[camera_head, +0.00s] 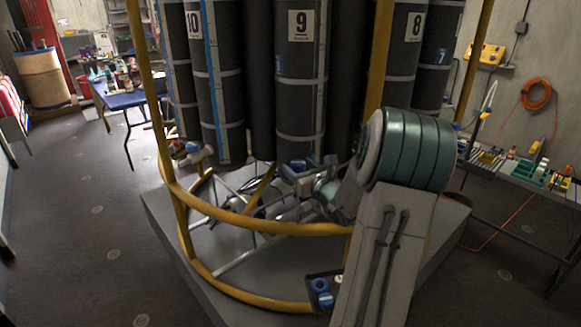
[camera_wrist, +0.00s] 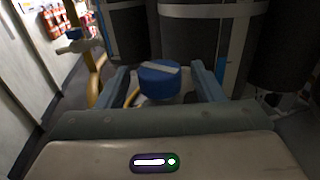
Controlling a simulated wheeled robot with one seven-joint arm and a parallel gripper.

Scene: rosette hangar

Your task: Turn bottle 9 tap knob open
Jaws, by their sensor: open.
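Bottle 9 (camera_head: 301,90) is a tall dark cylinder with a white number 9 label, standing in the rosette's middle. Its tap knob (camera_wrist: 160,80) is a blue round cap with a pale stripe across its top. In the wrist view the knob sits between the two fingers of my gripper (camera_wrist: 162,84), with a gap visible on both sides. The knob also shows small in the head view (camera_head: 298,166), below bottle 9 and beside my gripper (camera_head: 300,172). My gripper is open. The tap body under the knob is mostly hidden.
Bottle 10 (camera_head: 215,90) stands to the left and bottle 8 (camera_head: 405,60) to the right. Another blue tap (camera_head: 193,148) sticks out at the left. A blue table (camera_head: 125,101) stands at the back left.

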